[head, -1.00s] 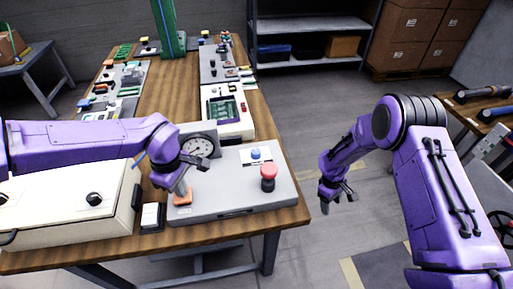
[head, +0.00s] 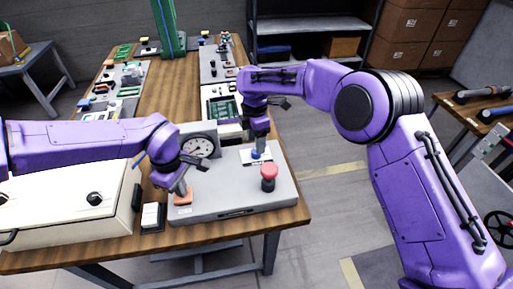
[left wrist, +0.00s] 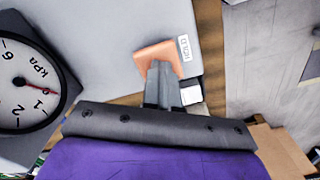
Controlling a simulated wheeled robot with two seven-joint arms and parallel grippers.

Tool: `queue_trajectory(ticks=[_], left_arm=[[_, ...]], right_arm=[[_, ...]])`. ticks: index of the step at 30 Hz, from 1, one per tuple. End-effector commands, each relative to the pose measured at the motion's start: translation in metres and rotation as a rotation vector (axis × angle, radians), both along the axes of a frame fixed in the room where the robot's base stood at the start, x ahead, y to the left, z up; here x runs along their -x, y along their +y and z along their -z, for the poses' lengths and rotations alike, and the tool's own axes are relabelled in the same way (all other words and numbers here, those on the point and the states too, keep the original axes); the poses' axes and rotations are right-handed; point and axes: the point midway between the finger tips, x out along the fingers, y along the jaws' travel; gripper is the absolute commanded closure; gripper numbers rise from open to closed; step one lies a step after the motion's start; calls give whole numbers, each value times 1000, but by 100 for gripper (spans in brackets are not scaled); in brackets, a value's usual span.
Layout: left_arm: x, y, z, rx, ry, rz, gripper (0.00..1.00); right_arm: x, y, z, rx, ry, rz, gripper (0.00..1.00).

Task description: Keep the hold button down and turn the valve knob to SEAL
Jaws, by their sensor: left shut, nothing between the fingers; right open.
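The grey balancer box (head: 225,201) sits at the table's near end. Its orange hold button (head: 183,198) is at the front left corner and shows in the left wrist view (left wrist: 153,52) beside a small label. My left gripper (head: 183,188) is shut and empty, its fingertips on the button; how far the button is pressed is unclear. The blue valve knob (head: 256,153) stands on a white plate at the box's back right. My right gripper (head: 259,148) is open, pointing down right at the knob and partly hiding it. Whether it touches the knob is unclear. SEAL lettering is unreadable.
A red mushroom button (head: 268,170) stands just in front of the knob. A cream case (head: 60,212) lies left. Several devices fill the table behind.

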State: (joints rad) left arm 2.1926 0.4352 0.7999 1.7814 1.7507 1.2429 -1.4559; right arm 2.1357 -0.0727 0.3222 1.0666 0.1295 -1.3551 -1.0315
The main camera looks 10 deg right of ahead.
Motion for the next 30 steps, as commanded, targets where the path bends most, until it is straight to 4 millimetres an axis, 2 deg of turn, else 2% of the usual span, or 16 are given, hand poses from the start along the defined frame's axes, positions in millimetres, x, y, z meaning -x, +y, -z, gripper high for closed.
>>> queue_trajectory(ticks=[3, 6, 15, 16, 21, 30], left_arm=[[0, 0, 1, 0, 1, 0, 100], [0, 0, 1, 0, 1, 0, 100], [0, 0, 1, 0, 0, 1, 100], [0, 0, 1, 0, 0, 1, 100], [0, 0, 1, -1, 0, 1, 100], [0, 0, 1, -1, 0, 1, 100]], right_arm=[[1, 0, 22, 0, 1, 0, 40], [2, 0, 33, 0, 0, 1, 40], [2, -1, 38, 1, -1, 1, 40], [2, -1, 38, 1, -1, 1, 43], [2, -1, 37, 1, 0, 1, 96], [2, -1, 38, 0, 1, 22, 96]])
